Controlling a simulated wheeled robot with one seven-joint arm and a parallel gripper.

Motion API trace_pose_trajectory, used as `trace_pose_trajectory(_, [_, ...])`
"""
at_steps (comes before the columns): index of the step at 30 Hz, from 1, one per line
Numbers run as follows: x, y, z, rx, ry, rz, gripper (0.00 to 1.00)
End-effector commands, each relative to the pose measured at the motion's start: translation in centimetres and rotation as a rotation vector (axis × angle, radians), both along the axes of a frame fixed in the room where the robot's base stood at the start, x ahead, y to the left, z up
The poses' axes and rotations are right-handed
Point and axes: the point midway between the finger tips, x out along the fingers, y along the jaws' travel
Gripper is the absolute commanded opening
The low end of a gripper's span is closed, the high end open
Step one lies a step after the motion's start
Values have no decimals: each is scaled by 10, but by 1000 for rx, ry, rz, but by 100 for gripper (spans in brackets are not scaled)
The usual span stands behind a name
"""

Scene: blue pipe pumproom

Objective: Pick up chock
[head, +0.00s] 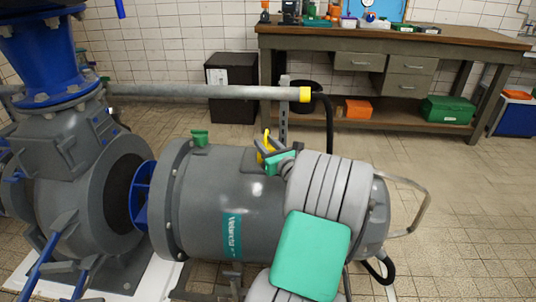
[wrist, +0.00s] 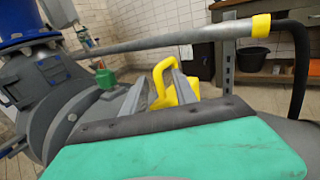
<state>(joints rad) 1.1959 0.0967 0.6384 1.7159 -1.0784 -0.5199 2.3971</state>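A yellow chock with a looped handle (wrist: 164,98) shows in the wrist view beyond my gripper's palm, between and behind the two grey fingers. It appears to stand on top of the grey pump motor (head: 215,185), and in the head view only a small part of the chock (head: 262,148) shows beside my gripper. My gripper (wrist: 159,75) is open, with its fingers apart on either side of the yellow. The right finger looks close to the chock; I cannot tell if it touches. The chock's lower part is hidden by the green-padded palm.
A grey pipe with a yellow end (head: 215,92) runs just behind the motor, beside an upright slotted post (head: 284,112). A small green piece (head: 200,138) sits on the motor's left flange. A workbench (head: 400,40) stands at the back; the tiled floor at right is clear.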

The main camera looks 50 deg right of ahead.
Motion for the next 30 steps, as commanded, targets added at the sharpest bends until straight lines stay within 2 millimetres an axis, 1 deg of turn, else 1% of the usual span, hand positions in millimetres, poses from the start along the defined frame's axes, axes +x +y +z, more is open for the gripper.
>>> trace_pose_trajectory(2, [5,-1,0,-2,0,1,34])
trace_pose_trajectory(7, [5,-2,1,-1,0,0,34])
trace_pose_trajectory(8, [5,-2,1,-1,0,0,32])
trace_pose_trajectory(20, [5,-1,0,-2,1,0,0])
trace_pose_trajectory(30, [5,-1,0,-2,1,0,0])
